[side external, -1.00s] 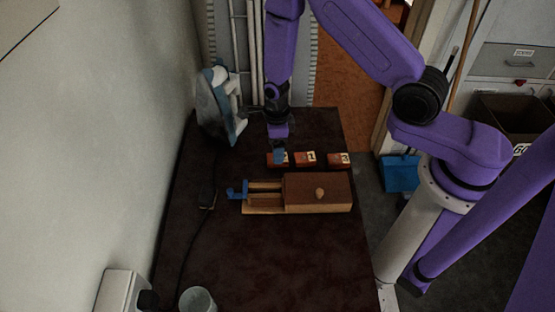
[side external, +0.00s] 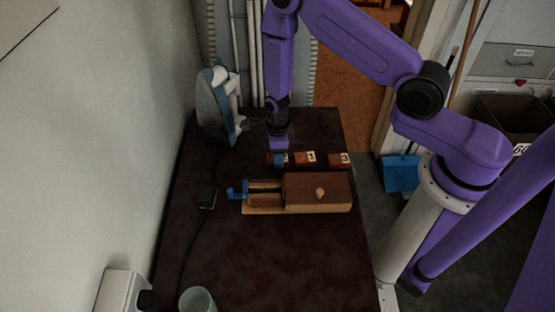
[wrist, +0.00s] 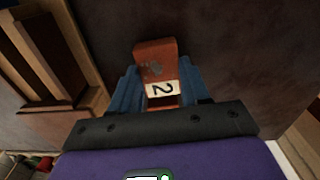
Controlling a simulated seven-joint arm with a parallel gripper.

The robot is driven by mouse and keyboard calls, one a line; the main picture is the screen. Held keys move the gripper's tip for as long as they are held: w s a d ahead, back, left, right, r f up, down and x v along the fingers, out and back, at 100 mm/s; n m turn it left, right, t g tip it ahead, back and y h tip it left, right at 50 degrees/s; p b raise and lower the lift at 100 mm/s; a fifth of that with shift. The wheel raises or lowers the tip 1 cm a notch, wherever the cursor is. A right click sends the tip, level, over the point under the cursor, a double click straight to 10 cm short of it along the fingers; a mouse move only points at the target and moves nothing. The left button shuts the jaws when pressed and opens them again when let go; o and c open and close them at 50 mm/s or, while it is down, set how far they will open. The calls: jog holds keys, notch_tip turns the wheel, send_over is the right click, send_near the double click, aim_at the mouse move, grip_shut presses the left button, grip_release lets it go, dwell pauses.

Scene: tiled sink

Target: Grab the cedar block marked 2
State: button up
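The cedar block marked 2 (wrist: 157,62) is reddish brown with a white label. In the wrist view it stands between the two blue fingers of my gripper (wrist: 159,92), one on each side. I cannot tell whether both fingers press on it. In the side external view my gripper (side external: 279,158) is down at the left end of the row of blocks and covers most of this block (side external: 270,160). The block marked 1 (side external: 305,159) and the block marked 3 (side external: 339,160) stand to its right on the dark table.
A wooden box with a sliding part and a blue end piece (side external: 318,192) lies in front of the blocks. A white and blue iron-like object (side external: 217,105) stands at the back left. A cup (side external: 197,300) is at the front. The table's front middle is clear.

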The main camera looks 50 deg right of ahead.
jog(key=c, duration=0.3)
jog(key=shift+r, duration=0.2)
jog(key=shift+c, duration=0.2)
